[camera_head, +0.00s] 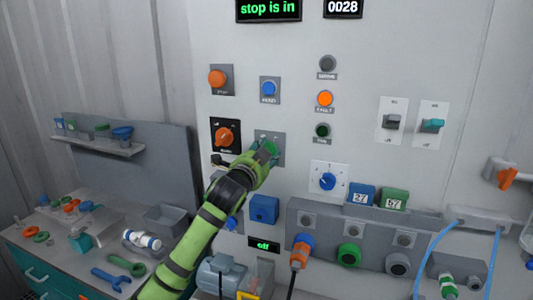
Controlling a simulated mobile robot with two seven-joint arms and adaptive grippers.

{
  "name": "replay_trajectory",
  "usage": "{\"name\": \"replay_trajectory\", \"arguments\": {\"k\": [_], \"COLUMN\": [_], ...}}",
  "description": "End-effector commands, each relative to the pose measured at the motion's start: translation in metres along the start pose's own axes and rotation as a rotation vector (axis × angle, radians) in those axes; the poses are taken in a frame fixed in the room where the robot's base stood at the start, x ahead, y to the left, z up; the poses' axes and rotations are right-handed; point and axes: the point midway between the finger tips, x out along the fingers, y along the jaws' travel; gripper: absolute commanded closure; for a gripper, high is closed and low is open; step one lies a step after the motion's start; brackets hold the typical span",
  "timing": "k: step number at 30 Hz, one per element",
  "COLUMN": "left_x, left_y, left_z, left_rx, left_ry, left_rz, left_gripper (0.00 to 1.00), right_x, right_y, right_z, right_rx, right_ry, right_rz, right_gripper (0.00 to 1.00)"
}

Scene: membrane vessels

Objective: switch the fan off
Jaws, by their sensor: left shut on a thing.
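My left gripper (268,150) is at the wall panel, in front of a grey plate (278,136) beside the black plate with the orange rotary knob (225,137). It is shut on a small control there, which its fingers and hand mostly hide. I cannot read which control is the fan's. On the right of the panel are two switches on white plates, one with a grey lever (392,121) and one with a teal lever (433,126); their labels are too small to read. My right gripper is not in view.
An orange stop button (217,78) and a blue button (269,88) sit above. A display (268,9) reads "stop is in"; a lower one (264,245) reads "off". A blue rotary knob (327,181) is to the right. A cluttered bench (70,265) stands left.

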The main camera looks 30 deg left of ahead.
Motion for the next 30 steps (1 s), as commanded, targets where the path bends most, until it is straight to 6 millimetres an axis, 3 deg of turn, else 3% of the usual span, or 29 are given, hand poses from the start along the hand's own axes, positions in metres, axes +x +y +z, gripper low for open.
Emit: {"name": "replay_trajectory", "arguments": {"k": [10,25,26,27,30], "left_x": [0.0004,0.0006,0.0006,0.0006,0.0005], "left_y": [-0.0009,0.0020,0.0022,0.0024,0.0023], "left_z": [0.0048,0.0058,0.0059,0.0058,0.0047], "left_rx": [-0.130,-0.149,-0.149,-0.148,-0.148], "left_ry": [-0.012,-0.015,-0.015,-0.015,-0.012], "left_rz": [-0.002,0.004,0.004,0.004,0.004], "left_gripper": [0.88,0.88,0.51,0.35,0.31], "right_x": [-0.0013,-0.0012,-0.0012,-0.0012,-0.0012], "right_y": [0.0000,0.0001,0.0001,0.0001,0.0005], "right_z": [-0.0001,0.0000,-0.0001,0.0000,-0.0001], "right_rx": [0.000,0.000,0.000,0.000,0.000], "right_ry": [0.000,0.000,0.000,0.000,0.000], "right_rz": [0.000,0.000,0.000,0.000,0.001], "right_gripper": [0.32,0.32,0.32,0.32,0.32]}}
